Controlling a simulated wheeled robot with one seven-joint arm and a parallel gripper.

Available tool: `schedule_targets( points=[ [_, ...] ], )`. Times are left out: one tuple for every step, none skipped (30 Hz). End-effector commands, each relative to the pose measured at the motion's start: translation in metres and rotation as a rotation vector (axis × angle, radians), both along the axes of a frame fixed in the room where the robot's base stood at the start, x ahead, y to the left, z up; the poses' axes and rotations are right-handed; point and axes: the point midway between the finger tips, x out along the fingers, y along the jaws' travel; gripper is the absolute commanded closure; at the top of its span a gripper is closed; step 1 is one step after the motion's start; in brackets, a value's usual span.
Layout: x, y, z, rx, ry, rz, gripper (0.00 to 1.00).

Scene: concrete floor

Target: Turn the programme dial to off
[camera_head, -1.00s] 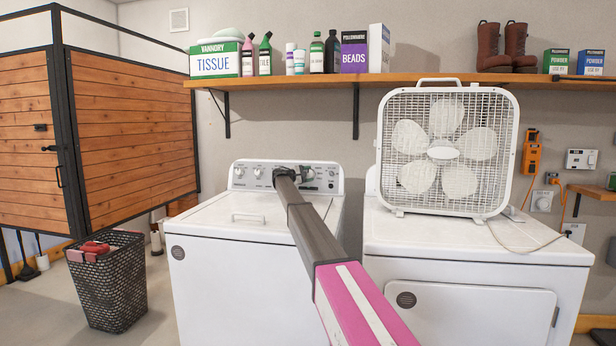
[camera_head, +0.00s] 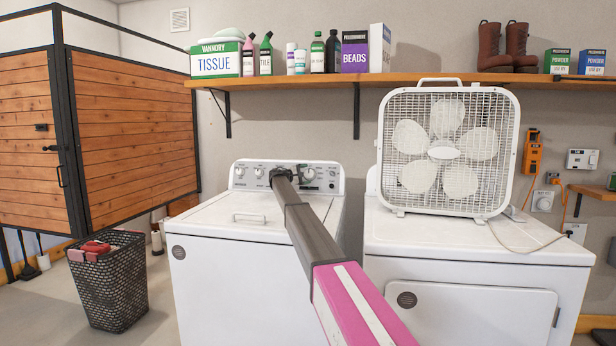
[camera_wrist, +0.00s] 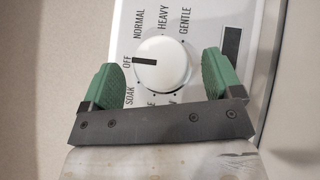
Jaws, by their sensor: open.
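The programme dial (camera_wrist: 167,66) is a round white knob on the washer's control panel. In the wrist view its black pointer mark lines up with the word OFF (camera_wrist: 127,61). Labels NORMAL, HEAVY, GENTLE and SOAK also show around it. The dial also shows in the head view (camera_head: 309,174), at the right of the panel. In the head view my gripper (camera_head: 288,172) is at the panel, just left of the dial.
The white washer (camera_head: 225,260) stands left of a white dryer (camera_head: 480,245) carrying a box fan (camera_head: 447,150). A wooden shelf (camera_head: 290,82) with boxes and bottles runs above. A black basket (camera_head: 108,285) stands on the floor at left. Smaller knobs (camera_head: 258,172) sit left on the panel.

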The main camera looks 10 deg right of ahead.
Motion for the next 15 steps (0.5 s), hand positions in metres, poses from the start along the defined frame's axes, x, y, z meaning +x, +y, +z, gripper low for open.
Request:
schedule_targets(
  points=[
    [-0.005, 0.007, 0.000, 0.000, 0.000, 0.001, 0.15],
    [-0.007, 0.012, 0.000, 0.000, 0.000, 0.001, 0.15],
    [-0.010, 0.018, 0.000, 0.000, 0.000, 0.000, 0.15],
    [-0.012, 0.023, 0.000, 0.000, 0.000, 0.000, 0.15],
    [-0.015, 0.029, 0.000, 0.000, 0.000, 0.001, 0.15],
    [-0.018, 0.036, 0.001, 0.000, 0.000, 0.001, 0.15],
    [-0.021, 0.041, 0.001, 0.000, 0.000, 0.001, 0.15],
    [-0.023, 0.046, 0.001, 0.000, 0.000, 0.001, 0.15],
    [-0.026, 0.053, 0.001, -0.001, 0.000, 0.000, 0.15],
    [-0.029, 0.058, 0.001, 0.000, 0.000, 0.000, 0.15],
    [-0.030, 0.062, 0.001, -0.001, 0.000, 0.000, 0.15],
    [-0.033, 0.068, 0.001, 0.000, 0.000, 0.001, 0.15],
    [-0.034, 0.071, 0.001, 0.000, 0.000, 0.001, 0.15],
    [-0.035, 0.074, 0.001, 0.000, 0.000, 0.001, 0.15],
    [-0.036, 0.076, 0.001, -0.001, 0.000, 0.000, 0.15]
  ],
)
